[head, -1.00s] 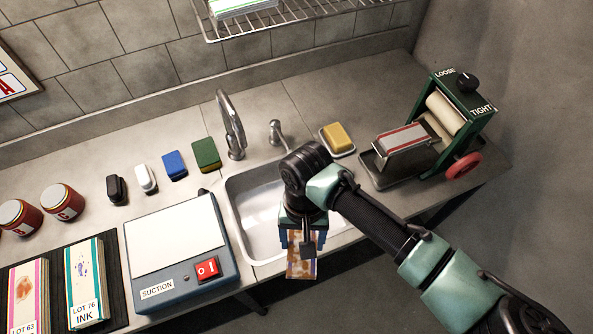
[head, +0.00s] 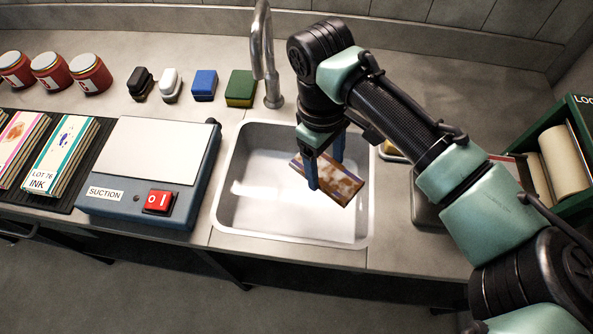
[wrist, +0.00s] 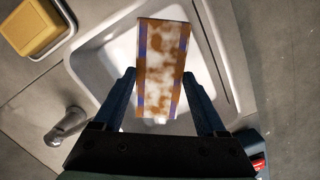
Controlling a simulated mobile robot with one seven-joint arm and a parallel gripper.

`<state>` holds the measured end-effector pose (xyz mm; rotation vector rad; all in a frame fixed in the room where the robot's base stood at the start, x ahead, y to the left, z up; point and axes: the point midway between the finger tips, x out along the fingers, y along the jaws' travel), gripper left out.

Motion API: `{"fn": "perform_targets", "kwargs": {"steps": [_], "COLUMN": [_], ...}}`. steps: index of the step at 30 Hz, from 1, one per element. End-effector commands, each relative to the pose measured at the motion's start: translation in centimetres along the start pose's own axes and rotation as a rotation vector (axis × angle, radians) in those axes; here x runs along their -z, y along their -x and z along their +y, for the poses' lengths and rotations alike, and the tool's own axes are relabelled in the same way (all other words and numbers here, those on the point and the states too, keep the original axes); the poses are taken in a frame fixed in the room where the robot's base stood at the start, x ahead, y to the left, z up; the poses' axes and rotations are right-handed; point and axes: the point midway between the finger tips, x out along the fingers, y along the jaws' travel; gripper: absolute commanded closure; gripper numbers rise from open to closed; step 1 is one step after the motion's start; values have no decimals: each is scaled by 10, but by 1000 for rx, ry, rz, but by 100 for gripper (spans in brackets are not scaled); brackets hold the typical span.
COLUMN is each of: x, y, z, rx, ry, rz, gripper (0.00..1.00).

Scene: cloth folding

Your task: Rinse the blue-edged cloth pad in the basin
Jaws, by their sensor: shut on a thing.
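My gripper (head: 325,168) is shut on the cloth pad (head: 343,187), with blue fingers on either side of it. The pad is white with heavy brown stains and has blue-purple strips along its long edges. In the wrist view the pad (wrist: 162,62) stretches out between the fingers (wrist: 160,88). In the head view it is tilted over the right part of the metal basin (head: 240,200). I cannot tell how far it is above the basin floor. The basin has a pale, shiny bottom; whether that is water is unclear.
The tap (head: 271,80) stands behind the basin. The suction box (head: 150,180) is at its left; a green sponge (head: 240,88) and a blue block (head: 204,85) lie behind. A roller wringer (head: 565,160) stands at the right. A yellow sponge (wrist: 28,22) shows in the wrist view.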

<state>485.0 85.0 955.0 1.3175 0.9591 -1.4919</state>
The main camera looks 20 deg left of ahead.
Motion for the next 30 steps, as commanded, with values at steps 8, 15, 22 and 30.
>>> {"fn": "perform_targets", "kwargs": {"steps": [8, 15, 22, 30], "x": [49, 61, 62, 66], "y": [-9, -5, -23, -49], "z": [-7, -11, -12, -12], "rx": [-60, -73, -71, -73], "ry": [454, 579, 581, 580], "rz": [-10, -15, -16, -15], "gripper": [81, 81, 81, 81]}}
